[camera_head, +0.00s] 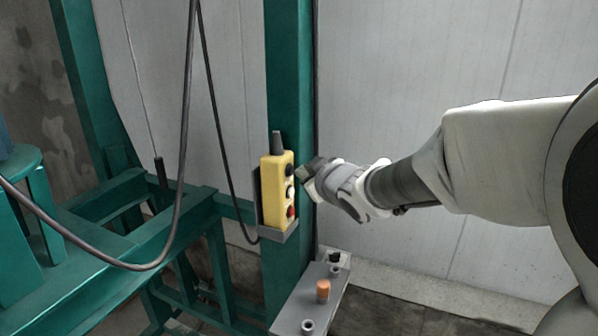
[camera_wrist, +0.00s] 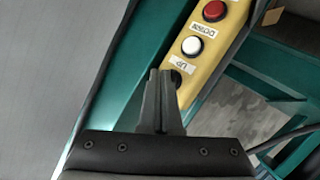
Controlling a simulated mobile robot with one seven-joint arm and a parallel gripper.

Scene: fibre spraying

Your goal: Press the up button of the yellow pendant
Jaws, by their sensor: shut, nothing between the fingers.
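The yellow pendant (camera_head: 274,190) hangs upright in a dark holder on a green post in the head view. Its face has a black button at the top, a white one in the middle and a red one low down. The black up button (camera_wrist: 176,78) is partly hidden by my fingers. My gripper (camera_head: 304,172) is shut and empty, its tips close to the up button; contact cannot be told.
The green post (camera_head: 290,80) stands behind the pendant. Dark cables (camera_head: 184,110) hang at its left. A grey plate with an orange knob (camera_head: 323,290) juts out below. Green frame beams (camera_head: 130,250) fill the lower left. The space before the pale wall on the right is open.

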